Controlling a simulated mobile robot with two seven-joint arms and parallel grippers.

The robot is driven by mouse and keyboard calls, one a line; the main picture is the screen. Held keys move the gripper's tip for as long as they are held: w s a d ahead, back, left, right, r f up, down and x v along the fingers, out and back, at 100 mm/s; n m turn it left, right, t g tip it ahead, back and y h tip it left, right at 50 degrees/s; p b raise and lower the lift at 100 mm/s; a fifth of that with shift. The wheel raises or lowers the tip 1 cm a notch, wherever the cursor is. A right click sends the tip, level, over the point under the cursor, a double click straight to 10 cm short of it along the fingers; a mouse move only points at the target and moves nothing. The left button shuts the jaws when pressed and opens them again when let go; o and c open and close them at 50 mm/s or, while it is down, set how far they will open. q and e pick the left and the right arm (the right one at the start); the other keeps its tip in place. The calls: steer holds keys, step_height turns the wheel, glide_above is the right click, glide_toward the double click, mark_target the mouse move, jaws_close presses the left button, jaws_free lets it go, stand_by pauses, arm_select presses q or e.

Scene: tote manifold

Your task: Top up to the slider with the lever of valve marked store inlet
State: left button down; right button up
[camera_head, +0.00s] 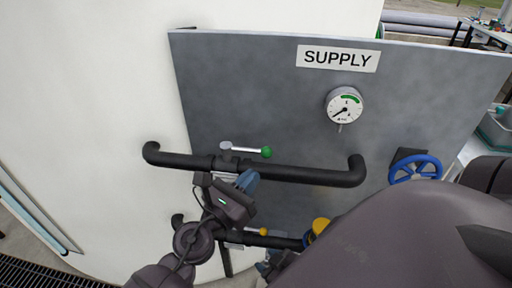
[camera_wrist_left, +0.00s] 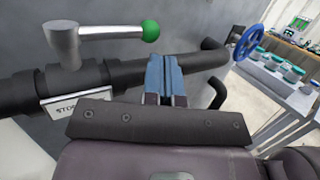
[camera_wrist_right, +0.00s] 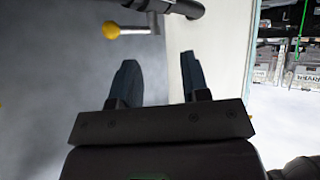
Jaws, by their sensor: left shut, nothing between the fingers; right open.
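The valve lever with a green ball knob (camera_head: 266,152) sits on the upper black pipe, lying roughly along it. In the left wrist view its silver arm (camera_wrist_left: 110,33) ends in the green knob (camera_wrist_left: 150,30). A plate below it (camera_wrist_left: 77,104) reads "STO…", the rest hidden by my gripper. My left gripper (camera_head: 247,180) is shut and empty, its blue fingers (camera_wrist_left: 165,72) in front of the pipe, below and right of the knob, apart from it. My right gripper (camera_wrist_right: 157,72) is open and empty, below a yellow-knobbed lever (camera_wrist_right: 110,30).
The grey panel (camera_head: 240,90) carries a "SUPPLY" sign (camera_head: 337,58) and a round gauge (camera_head: 344,106). A blue handwheel (camera_head: 415,168) is at right. A lower pipe (camera_head: 275,241) has another yellow knob. A large white tank wall (camera_head: 80,100) fills the left.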

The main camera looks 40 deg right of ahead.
arm_select(q)
steer(key=s+a+f, duration=0.2)
steer(key=s+a, duration=0.3)
steer(key=a, duration=0.2)
steer(key=shift+s+a, duration=0.15)
steer(key=shift+s, duration=0.15)
arm_select(e)
steer(key=shift+w+r, duration=0.25)
steer(key=shift+r, duration=0.1)
steer(key=shift+w+r, duration=0.5)
steer(key=shift+w, duration=0.05)
steer(key=shift+s+f, duration=0.15)
steer(key=shift+s+f, duration=0.3)
steer(key=shift+s, duration=0.1)
steer(key=shift+w, duration=0.1)
